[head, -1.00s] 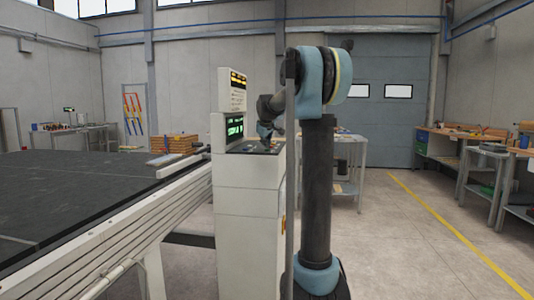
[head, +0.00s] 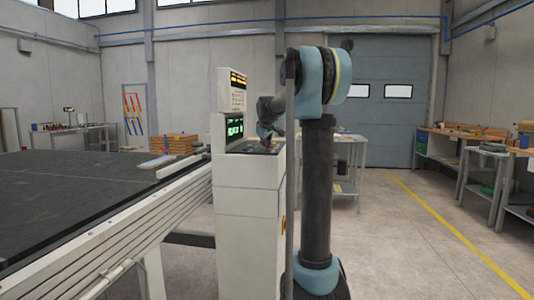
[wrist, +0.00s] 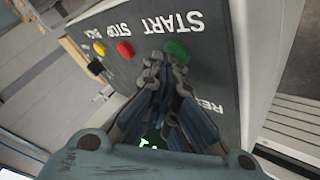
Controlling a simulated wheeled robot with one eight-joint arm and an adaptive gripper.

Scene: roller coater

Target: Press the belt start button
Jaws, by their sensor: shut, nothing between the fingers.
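The green button (wrist: 177,48) lies beside the upside-down START lettering on the dark control panel (wrist: 222,62) in the wrist view. My gripper (wrist: 167,62) is shut and empty, its fingertips at the near edge of the green button. I cannot tell whether they touch it. In the head view my gripper (head: 266,143) is low over the top of the white console (head: 248,190); the buttons are too small to make out there.
A red button (wrist: 125,49) by STOP and a yellow one (wrist: 99,48) by BACK sit left of the green one. The console's screen (head: 235,127) is lit green. The dark belt (head: 90,200) runs left of the console. Open floor (head: 400,250) lies to the right.

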